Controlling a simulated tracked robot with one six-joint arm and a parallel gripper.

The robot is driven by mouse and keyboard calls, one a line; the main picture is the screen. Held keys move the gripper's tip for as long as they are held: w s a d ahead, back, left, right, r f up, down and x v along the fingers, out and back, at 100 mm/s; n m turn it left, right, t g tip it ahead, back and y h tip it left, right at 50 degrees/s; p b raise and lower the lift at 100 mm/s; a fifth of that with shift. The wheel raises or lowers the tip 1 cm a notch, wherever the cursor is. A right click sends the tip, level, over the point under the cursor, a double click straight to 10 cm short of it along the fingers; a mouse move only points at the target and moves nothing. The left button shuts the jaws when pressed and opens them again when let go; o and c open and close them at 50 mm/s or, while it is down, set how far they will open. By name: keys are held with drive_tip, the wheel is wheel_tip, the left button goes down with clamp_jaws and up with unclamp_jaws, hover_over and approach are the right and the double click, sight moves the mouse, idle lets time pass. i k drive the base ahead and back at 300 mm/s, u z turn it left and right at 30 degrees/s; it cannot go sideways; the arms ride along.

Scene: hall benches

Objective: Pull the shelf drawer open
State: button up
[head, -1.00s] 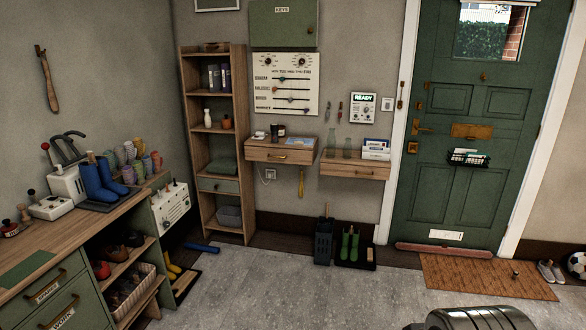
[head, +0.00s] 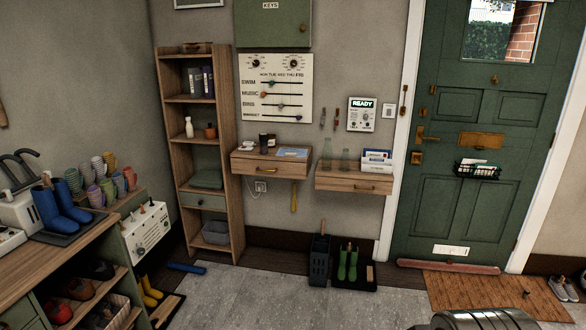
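A tall open wooden shelf (head: 238,190) stands against the back wall, left of centre. Low in it is a green-fronted drawer (head: 203,201) with a small knob, and it looks closed. Two wall-mounted wooden shelves with drawer fronts hang to its right: the left one (head: 262,166) and the lower right one (head: 345,183). Each has a brass handle, and both look closed. My gripper is not in view; only a grey metal part of my arm shows at the bottom right edge, far from all these drawers.
Below the wall shelves stand a dark bin (head: 319,262) and green boots (head: 347,264) on a tray. A blue object (head: 187,267) lies on the floor. The grey floor (head: 290,305) in front is clear.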

sight(291, 170)
drive_tip(key=u, duration=0.05)
drive_tip(key=i, duration=1.45)
drive_tip(key=u, duration=0.45)
drive_tip(key=i, duration=0.75)
drive_tip(key=u, duration=0.55)
drive_tip(key=i, duration=1.3)
drive_tip(key=u, duration=0.4)
